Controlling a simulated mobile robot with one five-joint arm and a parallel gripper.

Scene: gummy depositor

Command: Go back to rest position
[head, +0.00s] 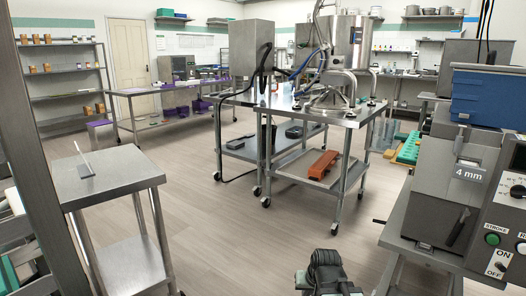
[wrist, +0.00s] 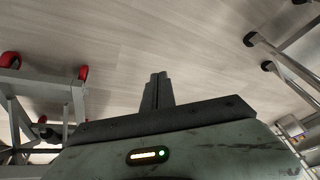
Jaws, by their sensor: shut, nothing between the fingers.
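My gripper (wrist: 158,77) shows in the wrist view, its two dark fingers closed together with nothing between them. It points over bare wood-look floor (wrist: 120,45) and touches nothing that I can see. In the head view, part of my arm (head: 328,270) shows at the bottom edge, right of the middle. The gripper's fingers cannot be made out there.
A steel table (head: 110,188) stands at left, a grey machine with a 4 mm label (head: 440,195) at right. A wheeled steel cart (head: 345,118) carries the depositor ahead. Floor (head: 200,215) between them is clear. Red-wheeled legs (wrist: 78,85) show left in the wrist view.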

